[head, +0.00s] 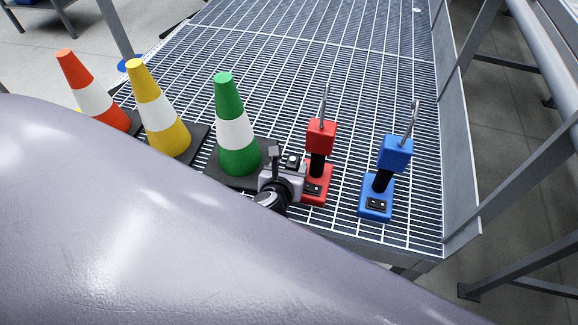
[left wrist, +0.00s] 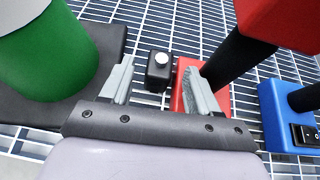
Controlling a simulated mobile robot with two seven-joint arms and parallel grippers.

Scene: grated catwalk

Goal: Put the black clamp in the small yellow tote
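A small black block with a round pale top, likely the black clamp, stands on the grating in the left wrist view (left wrist: 159,72). A small part of it shows in the head view (head: 292,160), just beyond my left gripper. My left gripper (head: 288,168) is open. In the left wrist view its two grey fingers (left wrist: 158,88) are apart, with the black block beyond and between their tips; I see no contact. My right gripper is not in view. No small yellow tote shows in either view.
A green cone (head: 236,125) is close left of my gripper. A red tool (head: 320,138) is close right, a blue one (head: 385,180) farther right. A yellow cone (head: 158,110) and an orange cone (head: 90,90) stand left. The grating (head: 330,50) behind is clear.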

